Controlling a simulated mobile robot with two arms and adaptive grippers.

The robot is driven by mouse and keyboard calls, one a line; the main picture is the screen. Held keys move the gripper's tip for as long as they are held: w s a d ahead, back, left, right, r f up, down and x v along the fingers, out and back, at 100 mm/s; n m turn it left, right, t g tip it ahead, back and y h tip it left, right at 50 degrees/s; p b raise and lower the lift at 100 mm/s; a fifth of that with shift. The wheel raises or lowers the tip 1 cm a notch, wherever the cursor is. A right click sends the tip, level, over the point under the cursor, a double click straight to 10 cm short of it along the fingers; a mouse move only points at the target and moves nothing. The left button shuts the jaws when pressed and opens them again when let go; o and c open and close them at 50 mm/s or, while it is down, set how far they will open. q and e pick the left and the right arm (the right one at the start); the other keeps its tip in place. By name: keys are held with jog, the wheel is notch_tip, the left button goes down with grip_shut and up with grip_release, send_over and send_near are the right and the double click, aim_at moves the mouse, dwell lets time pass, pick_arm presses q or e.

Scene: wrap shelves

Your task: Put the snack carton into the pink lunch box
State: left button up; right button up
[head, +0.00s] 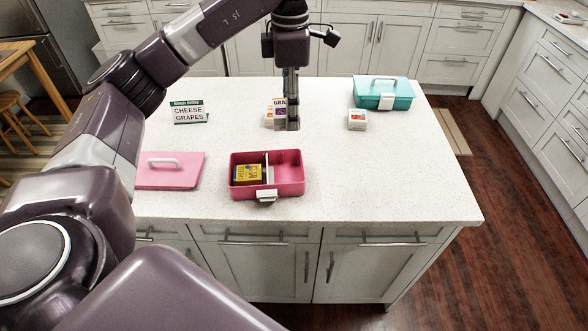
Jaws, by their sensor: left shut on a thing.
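The open pink lunch box (289,189) stands on the counter, its inside split by a white divider. A yellow and dark carton (248,174) lies in its left compartment; the right one looks empty. My left gripper (292,119) points down behind the box, shut on a small white carton with purple and yellow print (279,107). The fingers hide its right part. I cannot tell whether it touches the counter. Another small white carton with a red mark (357,119) stands to the right. My right gripper is not in view.
The pink lid (170,171) lies flat left of the lunch box. A sign reading "Cheese Grapes" (188,112) stands at the back left. A closed teal lunch box (384,95) stands at the back right. The counter's right front (400,185) is clear.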

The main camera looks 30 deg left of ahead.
pick_arm(q)
notch_tip(320, 180, down, 13)
jog(key=shift+d+f+p, duration=0.1)
jog(key=shift+p, duration=0.3)
notch_tip(320, 180, down, 3)
jog(key=shift+p, duration=0.35)
jog(key=shift+f+b, duration=0.6)
jog(key=shift+f, duration=0.05)
jog(key=o, duration=0.7)
jog(key=shift+o, duration=0.9)
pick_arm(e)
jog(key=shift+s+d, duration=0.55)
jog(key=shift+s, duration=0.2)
pick_arm(q)
jog(key=shift+r, duration=0.15)
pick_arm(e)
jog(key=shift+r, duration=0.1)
